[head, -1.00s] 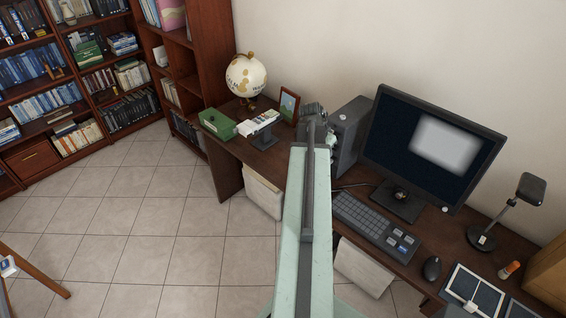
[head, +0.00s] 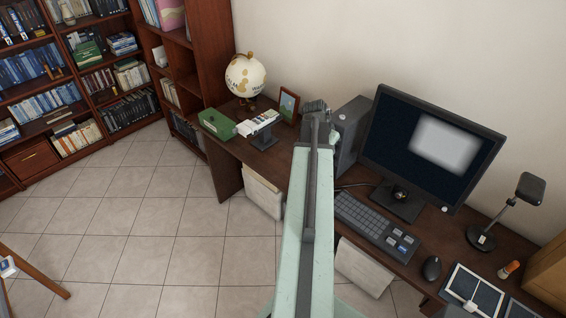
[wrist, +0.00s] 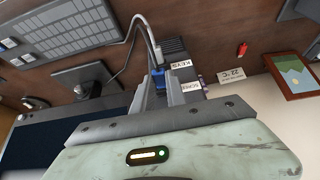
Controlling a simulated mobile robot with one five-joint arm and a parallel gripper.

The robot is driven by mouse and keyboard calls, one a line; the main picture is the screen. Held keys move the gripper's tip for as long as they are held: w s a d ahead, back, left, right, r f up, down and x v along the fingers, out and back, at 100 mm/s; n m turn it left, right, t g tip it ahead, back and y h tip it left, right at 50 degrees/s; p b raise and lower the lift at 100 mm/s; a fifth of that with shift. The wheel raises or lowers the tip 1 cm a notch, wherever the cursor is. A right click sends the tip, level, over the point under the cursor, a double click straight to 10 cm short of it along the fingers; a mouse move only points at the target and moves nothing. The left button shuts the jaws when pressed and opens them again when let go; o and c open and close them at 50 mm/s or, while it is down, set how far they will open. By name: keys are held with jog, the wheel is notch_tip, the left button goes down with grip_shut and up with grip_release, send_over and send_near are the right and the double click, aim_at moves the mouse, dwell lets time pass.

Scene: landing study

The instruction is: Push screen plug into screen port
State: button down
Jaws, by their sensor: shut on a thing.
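In the wrist view, my gripper (wrist: 159,78) is shut on the blue screen plug (wrist: 155,56), with a grey cable (wrist: 129,34) running from it. The plug is beside the back of the dark computer tower (wrist: 174,47), by labels reading KEYS (wrist: 181,64) and SCREEN (wrist: 191,87). The screen port itself is hidden, and I cannot tell whether the plug touches it. In the head view, the tower (head: 350,130) stands on the desk left of the monitor (head: 432,145); my arm hides the plug there.
A keyboard (head: 375,222), a mouse (head: 432,268) and a desk lamp (head: 507,212) lie to the right on the desk (head: 232,158). A globe (head: 245,75), green box (head: 216,124) and picture frame (head: 288,106) stand to the left.

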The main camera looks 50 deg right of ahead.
jog(key=shift+d, duration=0.15)
dwell(0.4)
jog(key=c, duration=1.3)
grip_release()
jog(key=p+v, duration=0.7)
jog(key=shift+r, duration=0.35)
